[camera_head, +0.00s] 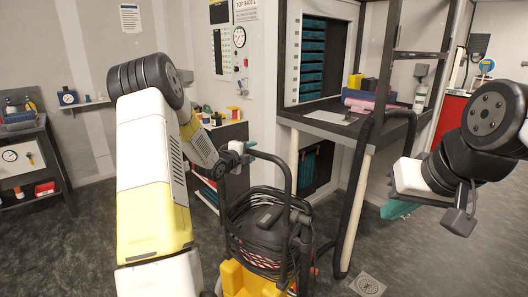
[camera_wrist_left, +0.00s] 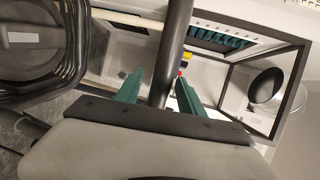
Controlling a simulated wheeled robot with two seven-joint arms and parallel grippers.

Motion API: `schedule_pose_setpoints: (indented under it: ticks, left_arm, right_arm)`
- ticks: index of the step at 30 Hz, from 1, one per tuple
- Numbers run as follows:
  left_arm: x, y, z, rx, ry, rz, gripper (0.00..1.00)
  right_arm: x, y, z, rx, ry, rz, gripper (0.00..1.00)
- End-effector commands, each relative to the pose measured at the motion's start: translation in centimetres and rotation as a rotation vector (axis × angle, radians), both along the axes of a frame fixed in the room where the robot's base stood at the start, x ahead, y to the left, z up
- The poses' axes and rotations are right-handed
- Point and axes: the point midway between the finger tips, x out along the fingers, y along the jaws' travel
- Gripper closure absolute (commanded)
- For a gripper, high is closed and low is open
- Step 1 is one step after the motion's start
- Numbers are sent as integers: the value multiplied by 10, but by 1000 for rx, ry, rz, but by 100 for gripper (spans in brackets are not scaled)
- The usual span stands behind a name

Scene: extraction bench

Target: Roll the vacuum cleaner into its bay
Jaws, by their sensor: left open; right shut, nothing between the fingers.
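The vacuum cleaner (camera_head: 268,228) stands on the floor at the lower middle of the head view, with a yellow base, a dark body with coiled cable, and a black tube handle. My left gripper (camera_head: 245,149) is at the upper part of this handle. In the left wrist view its teal fingers are apart, with the handle tube (camera_wrist_left: 174,50) passing between them. The dark coil shows at upper left there. My right gripper (camera_head: 399,209) is shut and empty, away from the cleaner at the right. I cannot tell which space is the bay.
A bench (camera_head: 345,128) with a thick black hose (camera_head: 357,190) hanging to the floor stands just behind and right of the cleaner. A floor drain (camera_head: 367,285) lies at front right. A side table (camera_head: 35,165) stands far left. Grey floor is open at right.

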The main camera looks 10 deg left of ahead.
Motion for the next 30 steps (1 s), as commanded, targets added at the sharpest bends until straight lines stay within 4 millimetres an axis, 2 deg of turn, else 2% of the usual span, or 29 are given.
schedule_pose_setpoints:
  ticks: [3,6,15,17,22,23,30]
  left_arm:
    - [15,-5,-3,0,-1,-1,54]
    - [22,-7,-4,-1,0,0,54]
    - [25,-7,-5,-1,0,0,54]
    - [24,-7,-5,-1,0,0,64]
    - [24,-7,-5,-1,0,0,97]
    - [24,-7,-5,-1,0,0,100]
    - [24,-7,-5,-1,1,0,100]
  right_arm:
    - [0,0,0,0,0,0,100]
    - [0,0,0,0,0,0,100]
    - [0,0,0,0,0,0,100]
    - [0,0,0,0,0,0,100]
    - [0,0,0,0,0,0,100]
    - [0,0,0,0,0,0,100]
    - [0,0,0,0,0,0,100]
